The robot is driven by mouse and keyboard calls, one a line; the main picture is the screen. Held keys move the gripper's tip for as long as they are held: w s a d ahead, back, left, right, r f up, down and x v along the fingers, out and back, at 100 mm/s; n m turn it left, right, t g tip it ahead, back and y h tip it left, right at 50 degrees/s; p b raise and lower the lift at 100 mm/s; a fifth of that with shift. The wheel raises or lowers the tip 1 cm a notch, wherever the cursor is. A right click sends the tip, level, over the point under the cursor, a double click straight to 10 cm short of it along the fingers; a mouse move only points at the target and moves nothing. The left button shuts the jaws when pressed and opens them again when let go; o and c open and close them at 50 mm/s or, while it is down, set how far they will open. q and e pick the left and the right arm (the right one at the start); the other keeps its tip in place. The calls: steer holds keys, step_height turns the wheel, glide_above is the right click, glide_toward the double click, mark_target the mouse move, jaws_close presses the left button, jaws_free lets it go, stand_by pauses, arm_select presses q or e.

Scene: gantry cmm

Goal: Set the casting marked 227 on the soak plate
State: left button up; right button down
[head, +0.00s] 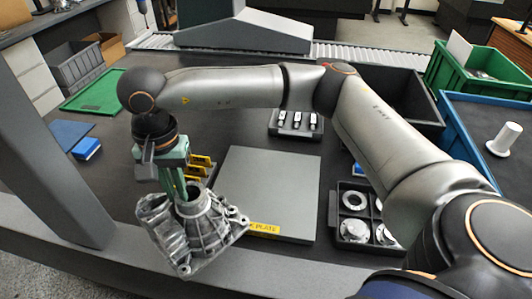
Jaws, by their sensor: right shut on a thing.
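A grey metal casting (195,232) hangs tilted from my right gripper (183,192). The gripper points down with its green fingers shut on the casting's upper collar. No number on the casting can be read. The soak plate (268,190) is a flat grey slab with a yellow label on its front edge, partly hidden by the casting, and its top is bare. The casting is at the left front of the plate; I cannot tell whether they touch. My left gripper is not in view.
Yellow-marked pieces (200,165) stand just left of the plate. A black tray of metal rings (355,205) is to its right, and a small tray (296,122) is behind it. A grey upright post (52,120) stands at the left. A blue box (86,148) lies on the dark table.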

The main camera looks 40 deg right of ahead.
steer(key=w+d+r+m, duration=0.1)
steer(key=d+r+m, duration=0.1)
steer(key=d+m, duration=0.9)
steer(key=w+d+r+m, duration=0.1)
steer(key=d+r+m, duration=0.1)
steer(key=d+m, duration=0.95)
steer(key=s+d+r+m, duration=0.2)
steer(key=s+d+m, duration=0.2)
steer(key=d+m, duration=0.6)
steer(key=s+d+r+m, duration=0.35)
steer(key=d+m, duration=0.25)
steer(key=m, duration=0.9)
steer(key=w+a+f, duration=0.8)
steer(key=a+f, duration=0.2)
steer(key=f, duration=0.3)
steer(key=shift+w+a+f+b, duration=0.3)
steer(key=shift+w+a+b, duration=0.05)
steer(key=shift+w+b, duration=0.05)
